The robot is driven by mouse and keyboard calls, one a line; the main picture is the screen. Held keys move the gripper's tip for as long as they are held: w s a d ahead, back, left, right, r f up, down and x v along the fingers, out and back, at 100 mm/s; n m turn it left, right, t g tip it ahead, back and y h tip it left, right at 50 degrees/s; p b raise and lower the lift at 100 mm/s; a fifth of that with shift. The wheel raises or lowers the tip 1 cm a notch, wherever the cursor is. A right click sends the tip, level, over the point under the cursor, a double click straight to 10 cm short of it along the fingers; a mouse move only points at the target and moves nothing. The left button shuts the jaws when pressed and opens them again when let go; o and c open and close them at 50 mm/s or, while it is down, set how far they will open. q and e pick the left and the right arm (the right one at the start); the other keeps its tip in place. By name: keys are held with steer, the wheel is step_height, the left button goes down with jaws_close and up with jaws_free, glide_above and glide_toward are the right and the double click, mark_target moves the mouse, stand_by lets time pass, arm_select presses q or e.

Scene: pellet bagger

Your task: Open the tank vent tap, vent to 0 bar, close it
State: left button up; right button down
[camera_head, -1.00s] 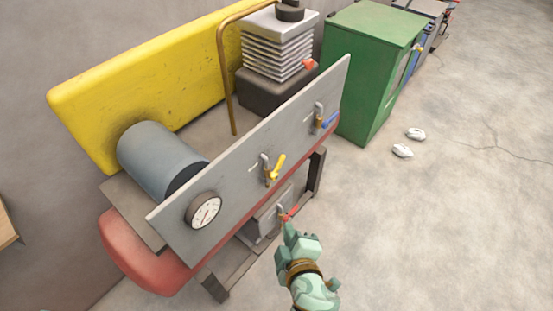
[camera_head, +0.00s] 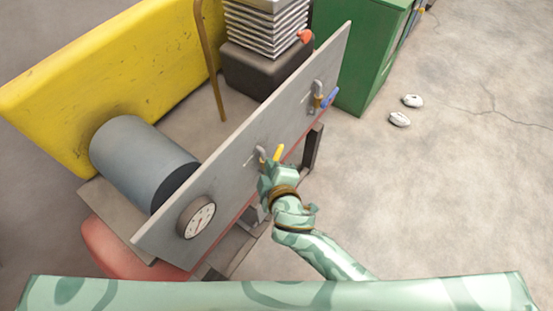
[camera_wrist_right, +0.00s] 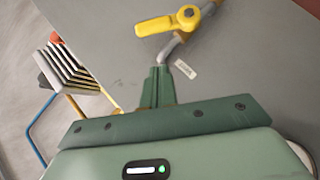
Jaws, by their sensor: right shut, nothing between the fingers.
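The yellow-handled tap (camera_head: 278,152) sits on a grey pipe on the slanted grey panel (camera_head: 225,180). Its handle also shows in the right wrist view (camera_wrist_right: 165,25), pointing left, with a small white label (camera_wrist_right: 185,69) too blurred to read. A round white gauge (camera_head: 200,220) is at the panel's lower left; its reading is too small to tell. A blue-handled tap (camera_head: 330,97) is farther along. My right gripper (camera_head: 265,178) is shut and empty, just below the yellow tap; its closed fingers (camera_wrist_right: 157,90) appear close to the pipe. My left gripper is out of view.
A grey cylinder (camera_head: 140,160) and a yellow slab (camera_head: 110,75) are behind the panel. A red tank (camera_head: 115,250) lies below it. A green cabinet (camera_head: 360,50) stands beyond, with two white lumps (camera_head: 400,119) on the floor.

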mark_target(276, 158)
steer(key=w+f, duration=0.1)
steer(key=w+d+f, duration=0.1)
steer(key=w+f+b, duration=0.1)
steer(key=w, duration=0.1)
steer(key=shift+d, duration=0.3)
